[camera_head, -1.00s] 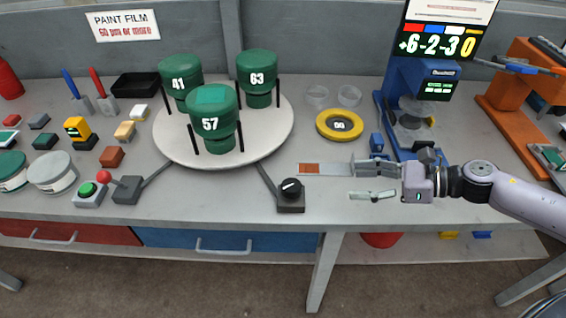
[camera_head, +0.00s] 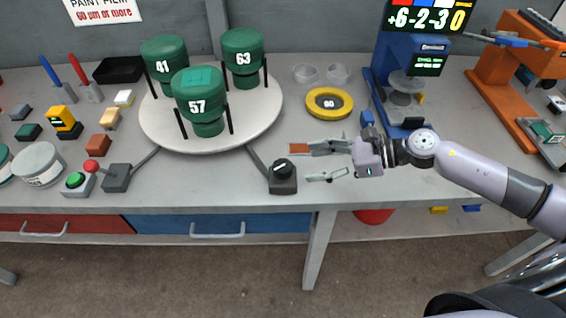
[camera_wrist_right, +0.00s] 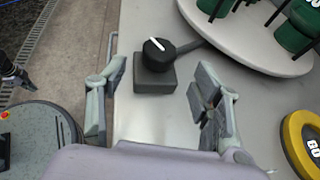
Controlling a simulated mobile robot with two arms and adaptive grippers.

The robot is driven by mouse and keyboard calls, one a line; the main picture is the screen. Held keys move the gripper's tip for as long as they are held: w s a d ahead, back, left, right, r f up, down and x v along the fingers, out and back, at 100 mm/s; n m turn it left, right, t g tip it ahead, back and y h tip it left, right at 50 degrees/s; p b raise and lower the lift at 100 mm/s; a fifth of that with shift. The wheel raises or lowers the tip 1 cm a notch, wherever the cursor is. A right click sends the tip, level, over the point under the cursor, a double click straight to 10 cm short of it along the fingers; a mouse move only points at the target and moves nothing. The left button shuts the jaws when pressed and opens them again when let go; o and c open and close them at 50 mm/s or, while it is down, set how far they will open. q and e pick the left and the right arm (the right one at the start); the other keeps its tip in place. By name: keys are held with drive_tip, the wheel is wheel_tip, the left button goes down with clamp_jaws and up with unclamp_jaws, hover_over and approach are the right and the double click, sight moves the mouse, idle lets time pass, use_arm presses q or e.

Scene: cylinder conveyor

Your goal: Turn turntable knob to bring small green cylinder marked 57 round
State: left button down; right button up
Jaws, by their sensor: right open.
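The small green cylinder marked 57 (camera_head: 200,93) stands at the front of the white round turntable (camera_head: 262,122), with green cylinders 41 (camera_head: 164,58) and 63 (camera_head: 243,52) behind it. The black turntable knob (camera_head: 283,168), with a white pointer line, sits on a grey box in front of the turntable. It also shows in the right wrist view (camera_wrist_right: 158,53), ahead of and between my fingers. My right gripper (camera_head: 313,162) is open and empty, just right of the knob and apart from it. My left gripper is not in view.
A yellow ring marked 60 (camera_head: 329,102) lies right of the turntable. A box with a red ball lever (camera_head: 117,177) and a green button (camera_head: 75,180) stand to the left. A blue gauge stand (camera_head: 407,75) is behind my right arm. The bench front edge is close to the knob.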

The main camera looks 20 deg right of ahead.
sight(286, 166)
drive_tip(key=p+x, duration=0.2)
drive_tip(key=x, duration=0.5)
drive_tip(key=shift+w+a, duration=0.25)
drive_tip(key=shift+a, duration=0.15)
drive_tip(key=shift+w+a+f, duration=0.25)
drive_tip(key=shift+a+f, duration=0.05)
drive_tip(key=shift+a, duration=0.15)
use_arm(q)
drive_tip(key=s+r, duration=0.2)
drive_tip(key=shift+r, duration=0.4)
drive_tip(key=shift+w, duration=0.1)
use_arm(e)
drive_tip(key=shift+c, duration=0.4)
drive_tip(key=c, duration=1)
drive_tip(key=shift+r+t+p, duration=0.1)
drive_tip(key=shift+t+p, duration=0.2)
drive_tip(key=shift+p, duration=0.3)
drive_tip(key=shift+c, duration=0.2)
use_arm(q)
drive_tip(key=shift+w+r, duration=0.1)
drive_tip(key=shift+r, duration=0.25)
use_arm(e)
drive_tip(key=shift+m, duration=0.3)
drive_tip(key=o, duration=1.1)
